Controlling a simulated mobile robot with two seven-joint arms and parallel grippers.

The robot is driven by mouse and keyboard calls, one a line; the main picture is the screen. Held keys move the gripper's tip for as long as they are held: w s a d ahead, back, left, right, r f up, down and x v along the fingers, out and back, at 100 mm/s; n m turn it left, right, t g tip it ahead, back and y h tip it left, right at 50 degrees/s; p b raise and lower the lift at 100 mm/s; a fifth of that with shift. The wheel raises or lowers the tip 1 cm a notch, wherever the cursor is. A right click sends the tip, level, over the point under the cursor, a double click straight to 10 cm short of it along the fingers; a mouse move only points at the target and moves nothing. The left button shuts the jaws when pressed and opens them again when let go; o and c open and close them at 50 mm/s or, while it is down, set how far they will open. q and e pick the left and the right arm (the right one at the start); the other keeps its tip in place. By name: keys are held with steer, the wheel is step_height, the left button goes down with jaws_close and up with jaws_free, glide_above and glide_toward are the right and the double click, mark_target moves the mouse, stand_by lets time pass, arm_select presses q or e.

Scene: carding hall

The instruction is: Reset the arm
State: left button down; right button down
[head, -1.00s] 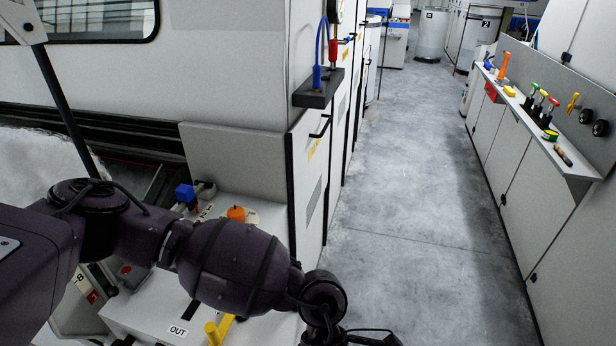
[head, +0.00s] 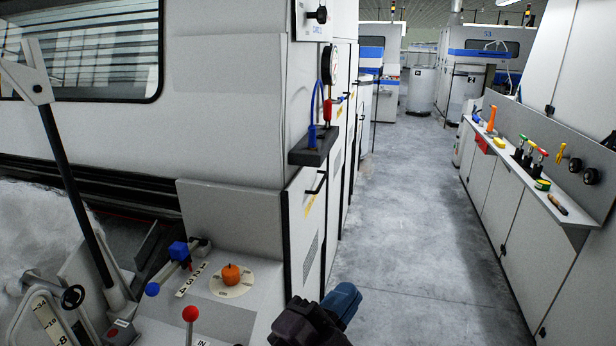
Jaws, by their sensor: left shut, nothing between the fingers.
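My left gripper (head: 343,300) shows at the bottom middle of the head view, dark at the wrist with blue fingers. It is shut, with nothing between the fingers. It is low in front of the aisle floor, just right of the white machine's corner, and does not appear to touch anything. The rest of my left arm is out of the picture. My right gripper is not in view.
Left of the gripper is a control panel with an orange knob (head: 231,274), a red ball lever (head: 190,314) and a blue-handled lever (head: 178,251). A ledge (head: 537,185) with tools runs along the right. The grey aisle floor (head: 410,235) is clear.

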arm_select(q)
steer(key=a+f+n+g+y, duration=0.2)
steer(key=a+f+n+y, duration=0.5)
steer(key=a, duration=0.3)
steer(key=a+f+n+g+y, duration=0.1)
steer(key=a+f+n+y, duration=0.55)
steer(key=a, duration=0.35)
steer(key=s+a+f+n+g+y, duration=0.1)
steer(key=s+a+f+n+g, duration=0.2)
steer(key=s+a+f+g, duration=0.45)
steer(key=s+a+f+n+g+y, duration=0.1)
steer(key=s+a+f+n+g, duration=0.3)
steer(key=s, duration=0.6)
steer(key=w+a+f+m+t+b, duration=0.1)
steer(key=w+f+t, duration=0.6)
steer(key=f+t, duration=0.3)
steer(key=shift+a+f+h, duration=0.2)
steer(key=shift+f+h, duration=0.25)
steer(key=shift+f, duration=0.05)
steer(key=shift+m, duration=0.25)
